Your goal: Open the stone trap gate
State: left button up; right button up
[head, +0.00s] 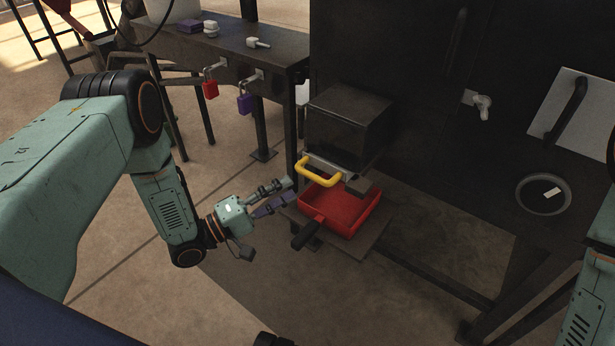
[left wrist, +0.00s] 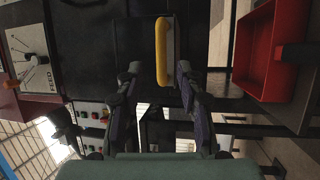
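A yellow handle (head: 318,178) sits on a light metal plate at the lower front of a dark box (head: 347,122); I take this to be the stone trap gate. The handle also shows in the left wrist view (left wrist: 162,52), upright in the picture, ahead of the fingertips and between their lines. My left gripper (head: 288,191) is open and empty, a little left of the handle and apart from it. Its two spread fingers also show in the left wrist view (left wrist: 157,82). My right gripper is out of view; only part of its arm shows at the right edge.
A dark bench (head: 232,48) with red (head: 210,89) and purple (head: 245,103) hanging tags stands behind. A white tap (head: 482,106) and a round dish (head: 543,194) are at right.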

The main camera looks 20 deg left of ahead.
aim_at(312, 174)
pick_arm(q)
jog(key=b+x, duration=0.2)
jog(key=x, duration=0.5)
jog(key=shift+f, duration=0.2)
jog(key=shift+w+d+r, duration=0.2)
jog(key=shift+w+d, duration=0.05)
jog(key=shift+w, duration=0.1)
grip_shut()
